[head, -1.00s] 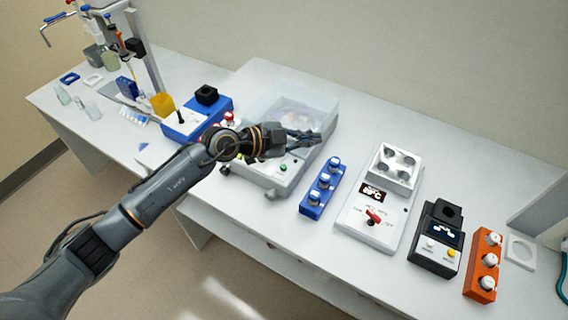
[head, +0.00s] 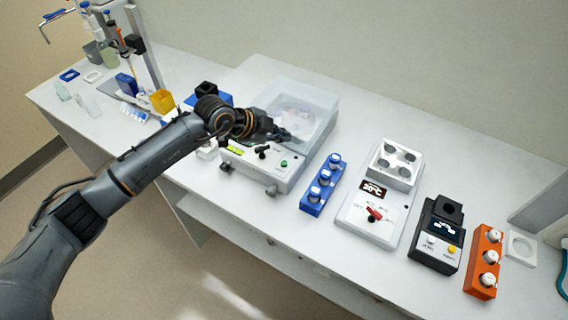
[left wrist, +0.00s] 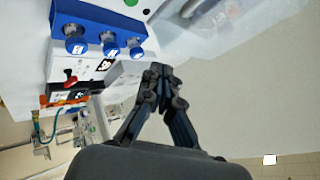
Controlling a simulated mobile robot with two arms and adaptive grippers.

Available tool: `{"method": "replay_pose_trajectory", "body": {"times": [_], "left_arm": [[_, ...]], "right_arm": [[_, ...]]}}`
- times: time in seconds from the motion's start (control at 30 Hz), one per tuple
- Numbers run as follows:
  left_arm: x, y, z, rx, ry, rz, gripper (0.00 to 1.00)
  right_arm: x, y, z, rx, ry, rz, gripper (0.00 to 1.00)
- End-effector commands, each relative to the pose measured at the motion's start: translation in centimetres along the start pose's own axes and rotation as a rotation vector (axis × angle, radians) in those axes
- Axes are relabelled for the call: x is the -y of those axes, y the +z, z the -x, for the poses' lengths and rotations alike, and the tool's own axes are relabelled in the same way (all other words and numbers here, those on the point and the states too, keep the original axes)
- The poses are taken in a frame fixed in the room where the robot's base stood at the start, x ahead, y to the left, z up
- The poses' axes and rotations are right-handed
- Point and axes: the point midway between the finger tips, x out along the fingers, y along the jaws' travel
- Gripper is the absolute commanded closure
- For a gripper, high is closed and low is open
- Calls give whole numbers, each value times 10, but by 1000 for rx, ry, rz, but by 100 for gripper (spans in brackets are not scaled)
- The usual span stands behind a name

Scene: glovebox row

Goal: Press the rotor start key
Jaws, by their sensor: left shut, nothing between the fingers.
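The centrifuge (head: 245,175) is a white box with a clear lid (head: 312,100) and dim contents inside. Its front panel has a green-yellow display (head: 233,149), a black knob (head: 262,152) and a small green key (head: 284,163); no label is readable. My left gripper (head: 284,135) is above the centrifuge at the lid's front edge, behind the green key and apart from it. In the left wrist view its fingers (left wrist: 160,72) are shut and empty, and the green key (left wrist: 131,2) shows at the top edge. My right gripper is out of view.
Right of the centrifuge stand a blue vial rack (head: 321,185), a white heater block (head: 365,229) with a red switch, a black device (head: 435,236) and an orange rack (head: 484,262). A blue device (head: 189,101) and a stand (head: 147,50) are on the left.

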Motion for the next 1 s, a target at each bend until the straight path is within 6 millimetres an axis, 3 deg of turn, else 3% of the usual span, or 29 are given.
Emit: {"method": "replay_pose_trajectory", "body": {"times": [0.4,0.63,1.0], "left_arm": [[-31,32,-42,0,1,3,100],[-39,39,-54,0,0,1,100],[-40,40,-55,0,0,1,100]], "right_arm": [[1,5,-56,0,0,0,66],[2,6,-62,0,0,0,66],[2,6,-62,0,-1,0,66]]}}
